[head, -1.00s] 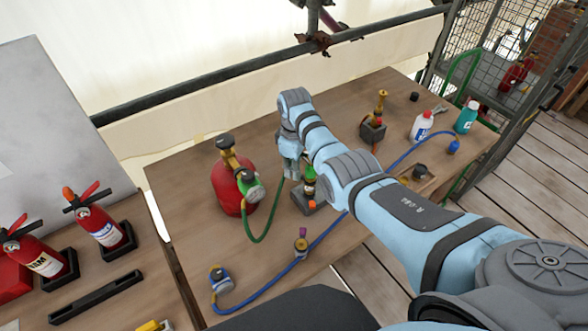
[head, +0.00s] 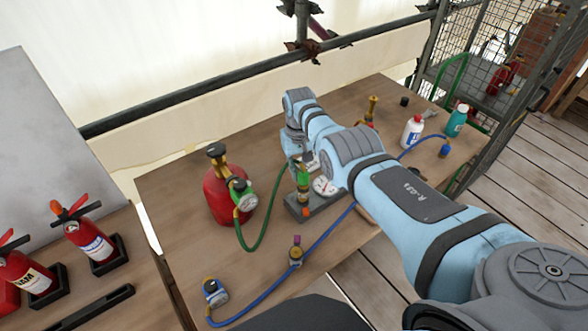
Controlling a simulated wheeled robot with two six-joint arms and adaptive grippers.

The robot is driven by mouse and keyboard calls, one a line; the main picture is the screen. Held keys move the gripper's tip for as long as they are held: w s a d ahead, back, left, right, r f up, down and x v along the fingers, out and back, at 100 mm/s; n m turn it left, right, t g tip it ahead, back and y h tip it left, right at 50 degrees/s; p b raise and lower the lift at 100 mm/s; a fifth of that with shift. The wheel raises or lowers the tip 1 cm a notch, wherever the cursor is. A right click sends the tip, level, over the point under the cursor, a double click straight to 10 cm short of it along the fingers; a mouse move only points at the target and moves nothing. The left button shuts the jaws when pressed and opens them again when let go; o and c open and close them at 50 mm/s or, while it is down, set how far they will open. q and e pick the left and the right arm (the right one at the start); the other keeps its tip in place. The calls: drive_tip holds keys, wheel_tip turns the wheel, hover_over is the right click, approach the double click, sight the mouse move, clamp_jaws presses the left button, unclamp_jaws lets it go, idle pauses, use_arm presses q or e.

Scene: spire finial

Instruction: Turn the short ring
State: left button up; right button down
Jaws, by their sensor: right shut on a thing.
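My right gripper (head: 302,162) is at the end of the blue arm that comes in from the right. It points down at the top of an upright green fitting (head: 303,180) and is shut on it. Its fingers are mostly hidden by my own wrist, and I cannot make out the short ring by itself. The fitting stands on a grey block (head: 298,207), with an orange knob (head: 306,211) low at its front and a white-faced gauge (head: 325,187) to its right. A green hose (head: 262,235) loops beside it. My left gripper is not in view.
A red cylinder (head: 222,200) with a green regulator (head: 244,199) stands left of the gripper. A blue hose (head: 322,240) crosses the table in front. White (head: 412,132) and teal (head: 457,121) bottles stand at the right. Fire extinguishers (head: 90,240) stand at far left.

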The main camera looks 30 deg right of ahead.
drive_tip(key=shift+s+d+m+p, duration=0.15)
drive_tip(key=shift+d+m+p, duration=0.3)
drive_tip(key=shift+m, duration=0.85)
drive_tip(key=shift+d, duration=0.15)
drive_tip(key=c, duration=1.6)
unclamp_jaws()
drive_tip(key=shift+r, duration=0.25)
wheel_tip(320, 180, up, 12)
drive_tip(key=shift+f, duration=0.25)
drive_tip(key=shift+d+f, duration=0.1)
drive_tip(key=shift+f, duration=0.05)
